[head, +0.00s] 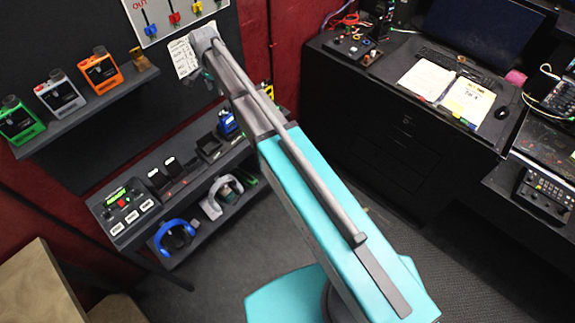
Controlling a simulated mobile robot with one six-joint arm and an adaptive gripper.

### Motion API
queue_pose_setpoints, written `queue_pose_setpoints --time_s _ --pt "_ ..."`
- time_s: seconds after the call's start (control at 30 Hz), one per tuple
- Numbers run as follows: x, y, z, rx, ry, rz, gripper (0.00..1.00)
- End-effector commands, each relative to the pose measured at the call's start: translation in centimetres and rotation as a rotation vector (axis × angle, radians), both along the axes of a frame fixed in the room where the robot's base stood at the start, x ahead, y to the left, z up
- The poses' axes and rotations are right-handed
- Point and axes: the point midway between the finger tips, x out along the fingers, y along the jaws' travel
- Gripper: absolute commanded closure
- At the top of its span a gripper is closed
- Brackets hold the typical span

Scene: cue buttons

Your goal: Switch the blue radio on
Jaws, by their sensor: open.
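A small blue device (228,124), which looks like the blue radio, stands on the dark bench at the wall, just left of my arm. My arm hides part of its surroundings, and its switch is too small to make out. My arm rises from the lower middle of the head view toward the wall, its far end near the pegboard panel. The fingers of my gripper cannot be made out in this view.
Green (20,121), grey (60,94) and orange (101,71) devices stand on the wall shelf (75,118). A button box (127,204) is on the bench (150,235); blue headphones (175,238) lie below. A desk (400,125) with papers stands right. Floor between is clear.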

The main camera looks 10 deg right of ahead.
Motion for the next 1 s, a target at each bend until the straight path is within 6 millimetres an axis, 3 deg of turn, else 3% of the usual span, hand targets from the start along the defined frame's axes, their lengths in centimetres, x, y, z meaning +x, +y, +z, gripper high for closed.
queue_pose_setpoints --time_s 0.2,1.0 --pt "0.0 0.0 1.3 0.000 0.000 0.000 0.43" --pt "-4.4 -5.5 -5.2 -0.006 0.000 0.151 0.43"
